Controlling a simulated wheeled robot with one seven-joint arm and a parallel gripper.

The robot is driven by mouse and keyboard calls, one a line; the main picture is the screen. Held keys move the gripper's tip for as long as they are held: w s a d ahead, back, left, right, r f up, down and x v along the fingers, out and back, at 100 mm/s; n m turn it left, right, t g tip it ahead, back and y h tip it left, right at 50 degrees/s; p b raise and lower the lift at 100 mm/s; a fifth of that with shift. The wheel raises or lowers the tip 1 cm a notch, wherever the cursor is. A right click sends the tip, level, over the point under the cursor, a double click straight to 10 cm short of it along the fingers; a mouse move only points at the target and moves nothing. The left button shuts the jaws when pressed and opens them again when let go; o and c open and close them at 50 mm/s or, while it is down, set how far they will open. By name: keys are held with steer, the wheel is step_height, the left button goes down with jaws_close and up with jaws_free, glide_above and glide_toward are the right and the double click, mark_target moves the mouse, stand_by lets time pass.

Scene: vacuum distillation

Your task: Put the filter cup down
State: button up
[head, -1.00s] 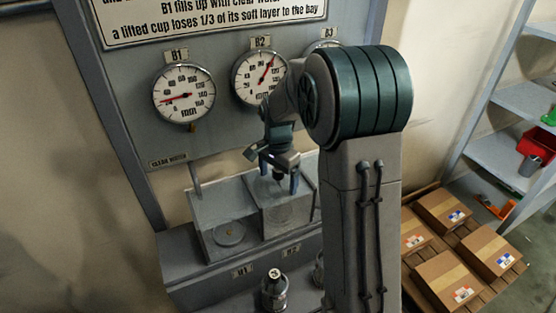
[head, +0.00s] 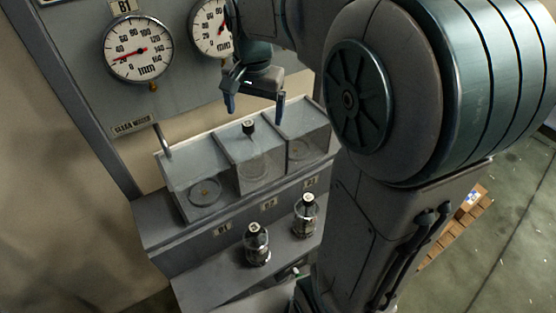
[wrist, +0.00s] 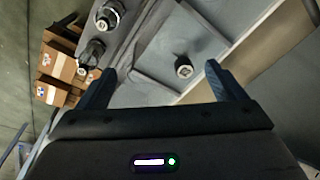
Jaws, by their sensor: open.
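A filter cup with a black knob (head: 248,127) stands upright in the middle clear bay of the rig. Its body shows blurred through the bay's clear wall. My gripper (head: 254,115) is open above this bay, fingers spread to either side of the knob and apart from it. In the wrist view the knob (wrist: 183,67) lies between the open fingers (wrist: 160,69), nearer the right one, with nothing held. Two more black-topped cups, one at the left (head: 257,245) and one at the right (head: 306,215), stand on the lower shelf in front of the bays.
The left bay (head: 197,178) and right bay (head: 305,140) show no cup, only a round seat. A bent tap (head: 163,142) reaches over the left bay. Gauges (head: 138,49) hang on the panel behind. My arm hides the right side. Boxes (wrist: 57,65) show in the wrist view.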

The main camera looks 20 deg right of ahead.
steer(key=s+f+n+t, duration=0.2)
steer(key=s+n, duration=0.5)
steer(key=s, duration=0.9)
steer(key=shift+f+n+t, duration=0.3)
steer(key=shift+f, duration=0.35)
steer(key=shift+s+f, duration=0.1)
steer(key=shift+f, duration=0.05)
